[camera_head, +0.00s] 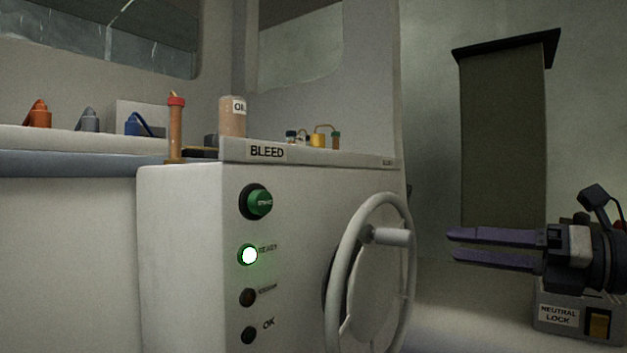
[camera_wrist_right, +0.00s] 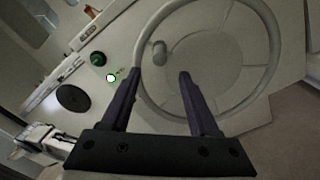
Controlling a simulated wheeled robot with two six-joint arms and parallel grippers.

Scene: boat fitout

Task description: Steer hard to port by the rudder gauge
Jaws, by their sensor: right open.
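A pale steering wheel (camera_head: 347,262) with a spinner knob (camera_head: 390,236) stands on the side of the white console (camera_head: 190,260). The knob is near the upper part of the rim in the head view. My right gripper (camera_head: 452,245) is open and empty, to the right of the wheel and apart from it. In the right wrist view the wheel (camera_wrist_right: 273,58) lies beyond my open fingers (camera_wrist_right: 160,75), and the knob (camera_wrist_right: 159,52) shows between them, further off. I cannot make out a rudder gauge. My left gripper is not in view.
The console has a green START button (camera_head: 260,202), a lit READY lamp (camera_head: 249,255) and dark lamps below. A NEUTRAL LOCK box (camera_head: 560,316) with a yellow switch is at the lower right. Bottles and a BLEED label (camera_head: 267,151) are on top.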

